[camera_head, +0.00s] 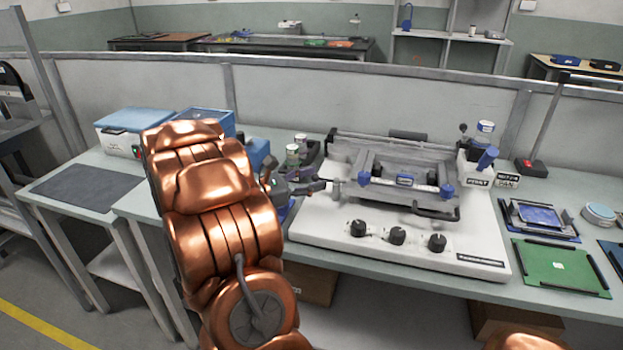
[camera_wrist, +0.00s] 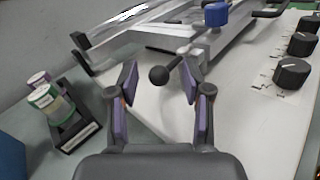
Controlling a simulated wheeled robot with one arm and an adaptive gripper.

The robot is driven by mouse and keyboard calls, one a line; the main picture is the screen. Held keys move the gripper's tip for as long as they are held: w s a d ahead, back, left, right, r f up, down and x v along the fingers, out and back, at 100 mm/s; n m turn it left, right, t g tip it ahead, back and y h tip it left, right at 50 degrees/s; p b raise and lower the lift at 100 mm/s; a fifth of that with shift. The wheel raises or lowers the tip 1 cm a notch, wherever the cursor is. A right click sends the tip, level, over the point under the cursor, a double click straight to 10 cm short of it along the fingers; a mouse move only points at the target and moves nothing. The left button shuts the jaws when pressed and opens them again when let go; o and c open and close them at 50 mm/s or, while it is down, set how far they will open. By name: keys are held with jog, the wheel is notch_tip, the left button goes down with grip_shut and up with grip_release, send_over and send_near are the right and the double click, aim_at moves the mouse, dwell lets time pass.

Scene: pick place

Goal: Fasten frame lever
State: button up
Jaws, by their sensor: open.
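The frame lever ends in a black ball knob (camera_wrist: 159,76) on a thin rod that runs up and right toward the metal frame (camera_wrist: 165,40) in the wrist view. My gripper (camera_wrist: 158,80) is open, with one purple-padded finger on each side of the knob. Gaps show between the knob and both fingers; depth is hard to judge. In the head view my gripper (camera_head: 316,187) is at the left side of the metal frame (camera_head: 405,182), which sits on a white base (camera_head: 345,253). The knob is hard to make out there.
Black dials (camera_head: 397,236) line the base's front. A dark holder with capped jars (camera_head: 293,155) stands at its left, and blue boxes (camera_head: 205,120) lie farther left. Bottles (camera_head: 485,140) and a green board (camera_head: 560,268) are at the right.

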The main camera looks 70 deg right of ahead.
jog(key=shift+c, duration=0.4)
grip_shut()
jog(key=shift+r, duration=0.1)
jog(key=shift+d+r+m+p, duration=0.15)
jog(key=shift+m+p, duration=0.15)
jog(key=shift+p, duration=0.25)
jog(key=shift+w+d+m+g+y+p, duration=0.2)
jog(key=shift+d+m+g+y+p, duration=0.15)
jog(key=shift+m+g+y+p, duration=0.45)
jog(key=shift+d+g+y+p, duration=0.1)
jog(key=shift+g+y+p, duration=0.3)
jog(key=shift+p, duration=0.15)
